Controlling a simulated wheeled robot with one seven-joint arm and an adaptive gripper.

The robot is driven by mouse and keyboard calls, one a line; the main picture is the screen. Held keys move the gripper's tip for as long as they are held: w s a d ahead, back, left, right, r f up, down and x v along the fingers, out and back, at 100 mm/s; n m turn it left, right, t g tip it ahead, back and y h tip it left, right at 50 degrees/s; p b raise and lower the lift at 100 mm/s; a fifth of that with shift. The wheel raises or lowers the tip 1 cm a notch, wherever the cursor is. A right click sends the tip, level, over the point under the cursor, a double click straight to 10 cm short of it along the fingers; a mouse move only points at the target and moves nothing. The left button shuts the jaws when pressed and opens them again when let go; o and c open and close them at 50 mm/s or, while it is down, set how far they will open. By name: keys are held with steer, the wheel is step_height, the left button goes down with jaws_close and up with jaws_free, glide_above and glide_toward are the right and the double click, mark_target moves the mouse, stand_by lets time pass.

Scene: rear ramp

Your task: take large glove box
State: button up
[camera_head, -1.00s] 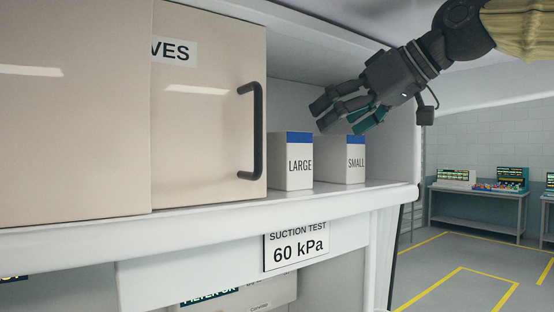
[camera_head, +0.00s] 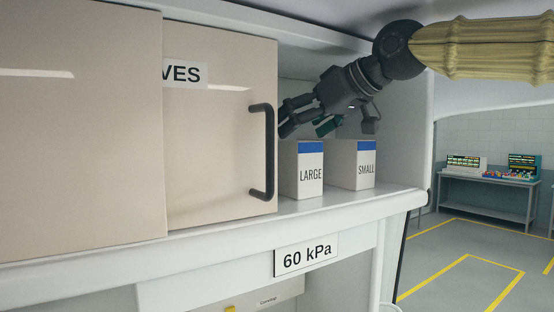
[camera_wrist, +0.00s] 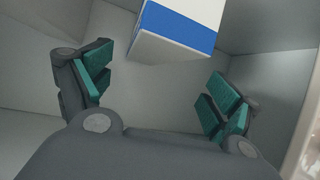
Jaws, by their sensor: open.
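The large glove box (camera_head: 302,172) is a white carton with a blue top band and the word LARGE. It stands upright on the shelf just right of the cabinet door's handle. A similar box marked SMALL (camera_head: 352,165) stands to its right with a gap between them. My gripper (camera_head: 303,127) is open and empty, tilted down just above the large box and apart from it. In the wrist view a blue-banded white box (camera_wrist: 178,30) shows at the top, ahead of the spread teal-padded fingers (camera_wrist: 155,85); its label is out of sight there.
A beige sliding door (camera_head: 215,140) with a black handle (camera_head: 268,150) covers the shelf to the left. The shelf edge (camera_head: 350,207) is clear in front of the boxes. A side wall (camera_head: 410,140) closes the cubby at the right. Benches stand far behind.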

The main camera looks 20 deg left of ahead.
steer(key=shift+w+a, duration=0.25)
steer(key=shift+a, duration=0.1)
steer(key=p+x, duration=0.1)
steer(key=x, duration=0.1)
steer(key=p+x, duration=0.1)
steer(key=x, duration=0.1)
steer(key=shift+w+a+f+p, duration=0.2)
steer(key=shift+w+p, duration=0.2)
steer(key=shift+w, duration=0.05)
steer(key=shift+a+f, duration=0.15)
steer(key=shift+a, duration=0.15)
steer(key=shift+w+d+f, duration=0.1)
steer(key=shift+d, duration=0.05)
steer(key=shift+c, duration=1.1)
steer(key=c, duration=1)
jaws_close()
